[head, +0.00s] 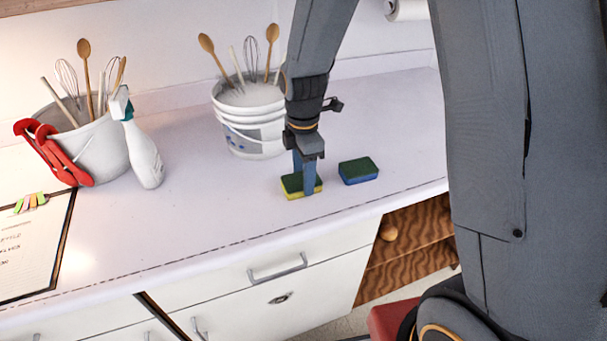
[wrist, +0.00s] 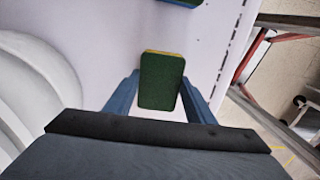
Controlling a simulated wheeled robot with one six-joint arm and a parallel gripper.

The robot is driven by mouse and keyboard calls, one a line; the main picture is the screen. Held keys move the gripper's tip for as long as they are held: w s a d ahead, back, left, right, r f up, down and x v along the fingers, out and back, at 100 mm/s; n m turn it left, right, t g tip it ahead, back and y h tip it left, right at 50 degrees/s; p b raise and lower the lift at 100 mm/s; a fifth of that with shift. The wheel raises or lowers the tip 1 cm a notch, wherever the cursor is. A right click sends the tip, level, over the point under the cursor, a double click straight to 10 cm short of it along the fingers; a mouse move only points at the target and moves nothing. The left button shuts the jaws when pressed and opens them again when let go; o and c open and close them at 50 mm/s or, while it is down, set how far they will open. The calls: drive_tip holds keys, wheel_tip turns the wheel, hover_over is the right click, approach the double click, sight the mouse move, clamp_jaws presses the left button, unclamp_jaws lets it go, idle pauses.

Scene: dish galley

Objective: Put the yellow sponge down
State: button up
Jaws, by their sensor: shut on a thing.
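The yellow sponge (head: 291,187) with a green top is at the counter surface, near the front edge, in the head view. My gripper (head: 304,186) points down and is shut on it, one blue finger on each side. In the wrist view the sponge (wrist: 161,82) shows its green face between the fingers of my gripper (wrist: 160,100), with a thin yellow edge at its far end. I cannot tell whether its underside touches the counter (head: 240,210). The near finger hides part of the sponge.
A blue sponge with a green top (head: 358,171) lies just right of my gripper. A white bucket of utensils (head: 250,125) stands behind. A spray bottle (head: 144,155), a second bucket (head: 98,150) with red gloves and a clipboard (head: 38,245) are at left. The counter's middle is clear.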

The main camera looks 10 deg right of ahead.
drive_tip(key=o, duration=1.1)
drive_tip(key=shift+f, duration=0.1)
wheel_tip(320, 180, up, 11)
drive_tip(key=b, duration=0.3)
drive_tip(key=s+d+f+m, duration=0.3)
drive_tip(key=s+m, duration=0.3)
drive_tip(key=m, duration=0.4)
drive_tip(key=s+d+f+m+t, duration=0.1)
drive_tip(key=s+d+f+m, duration=0.2)
drive_tip(key=s+d+m, duration=0.3)
drive_tip(key=m, duration=0.4)
drive_tip(key=shift+d+f, duration=0.25)
drive_tip(key=shift+f, duration=0.05)
